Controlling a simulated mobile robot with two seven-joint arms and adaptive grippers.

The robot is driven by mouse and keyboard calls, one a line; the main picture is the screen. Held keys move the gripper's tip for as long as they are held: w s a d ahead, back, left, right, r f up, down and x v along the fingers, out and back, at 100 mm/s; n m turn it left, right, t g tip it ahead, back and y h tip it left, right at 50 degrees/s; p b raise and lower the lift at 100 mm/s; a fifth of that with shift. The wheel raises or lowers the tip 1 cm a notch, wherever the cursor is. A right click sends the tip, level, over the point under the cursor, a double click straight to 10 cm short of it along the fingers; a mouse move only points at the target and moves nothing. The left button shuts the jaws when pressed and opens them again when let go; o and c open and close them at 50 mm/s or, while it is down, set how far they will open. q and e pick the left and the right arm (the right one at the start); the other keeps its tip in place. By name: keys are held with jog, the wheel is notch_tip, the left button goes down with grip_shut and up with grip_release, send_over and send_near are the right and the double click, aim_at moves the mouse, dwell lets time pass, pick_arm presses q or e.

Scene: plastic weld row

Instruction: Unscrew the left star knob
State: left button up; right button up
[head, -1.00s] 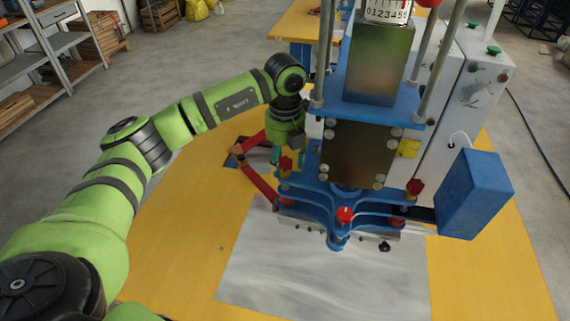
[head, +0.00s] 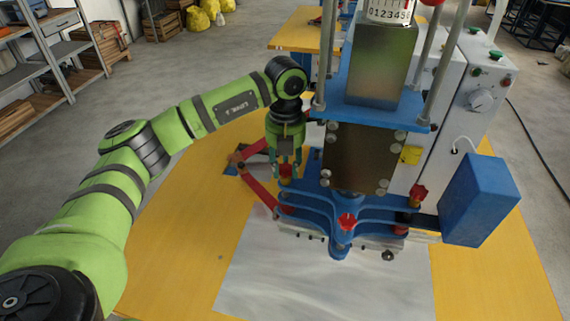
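The left star knob (head: 287,171) is small and red, on the left side of the blue fixture (head: 318,208) below the press. My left gripper (head: 285,174) points down over it from above. Its two fingers are spread, one on each side of the knob, with the knob low between the fingertips. I cannot tell whether either finger touches it. Two more red star knobs show, one at the front middle (head: 347,222) and one at the right (head: 417,191). My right gripper is out of view.
The press column (head: 376,62) and its dark front plate (head: 357,158) stand just right of my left gripper. A red lever (head: 262,187) lies at its left. A blue box (head: 479,198) sticks out at the right. The yellow table (head: 185,235) is clear at the left.

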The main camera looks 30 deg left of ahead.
pick_arm(q)
jog(key=n, duration=0.6)
jog(key=shift+d+p, duration=0.1)
jog(key=shift+p, duration=0.3)
jog(key=n, duration=0.4)
jog(key=shift+n+p, duration=0.3)
jog(key=shift+p, duration=0.1)
jog(key=n+p, duration=0.1)
jog(key=n, duration=0.3)
jog(key=shift+n, duration=0.3)
jog(key=n, duration=0.2)
jog(key=shift+n+p, duration=0.4)
jog(key=shift+n, duration=0.8)
jog(key=o, duration=1)
jog(key=shift+o, duration=0.2)
